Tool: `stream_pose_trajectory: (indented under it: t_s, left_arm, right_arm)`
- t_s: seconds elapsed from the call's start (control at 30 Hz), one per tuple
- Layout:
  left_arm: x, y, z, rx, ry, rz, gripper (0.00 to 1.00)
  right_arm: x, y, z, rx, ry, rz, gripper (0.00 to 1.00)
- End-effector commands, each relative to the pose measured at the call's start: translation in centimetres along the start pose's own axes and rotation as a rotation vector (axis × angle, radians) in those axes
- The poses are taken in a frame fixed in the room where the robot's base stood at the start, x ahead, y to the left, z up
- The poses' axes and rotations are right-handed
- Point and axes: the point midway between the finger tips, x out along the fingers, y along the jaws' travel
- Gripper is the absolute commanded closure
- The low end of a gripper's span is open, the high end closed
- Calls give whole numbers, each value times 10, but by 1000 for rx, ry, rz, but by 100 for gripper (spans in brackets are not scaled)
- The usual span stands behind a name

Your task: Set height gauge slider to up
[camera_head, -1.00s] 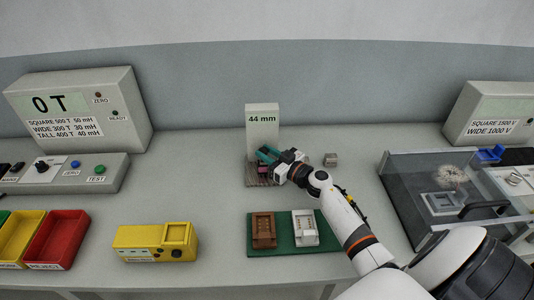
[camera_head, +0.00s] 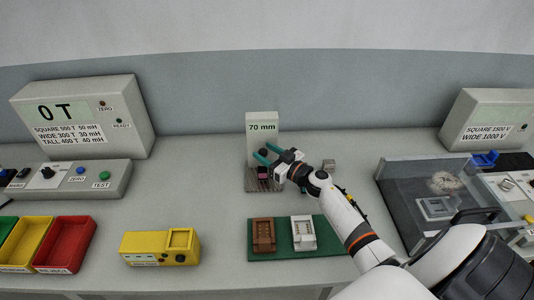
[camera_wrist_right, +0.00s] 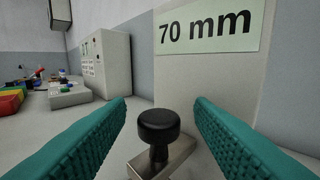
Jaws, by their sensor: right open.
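The height gauge (camera_head: 262,122) is a pale upright block at the back middle of the table, and its display reads 70 mm. Its slider has a round black knob on a metal arm; the knob (camera_wrist_right: 158,127) shows large in the right wrist view. My right gripper (camera_head: 267,154) is at the gauge, with its teal fingers open. In the wrist view the knob stands between the two fingers, with a gap on both sides. A small magenta part (camera_head: 263,172) is on the gauge's ribbed base (camera_head: 262,187), partly hidden by the gripper. My left gripper is not in view.
A green mat (camera_head: 297,247) with a brown and a white connector lies in front. A yellow box (camera_head: 160,247) and a red bin (camera_head: 66,245) are to the left. A clear-lidded box (camera_head: 425,190) stands to the right. A small grey block (camera_head: 329,165) lies beside the gauge.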

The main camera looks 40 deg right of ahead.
Motion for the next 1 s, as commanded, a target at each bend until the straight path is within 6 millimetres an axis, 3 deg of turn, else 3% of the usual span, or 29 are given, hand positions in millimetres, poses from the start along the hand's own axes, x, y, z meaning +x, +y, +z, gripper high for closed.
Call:
stream_pose_trajectory:
  t_s: [0.23,0.7,1.0]
  left_arm:
    - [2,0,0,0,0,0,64]
    - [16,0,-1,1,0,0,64]
    - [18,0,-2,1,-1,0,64]
  right_arm:
    - [-16,0,-3,-2,5,1,52]
    - [-106,0,-2,0,2,0,52]
    - [-121,0,0,0,-1,0,52]
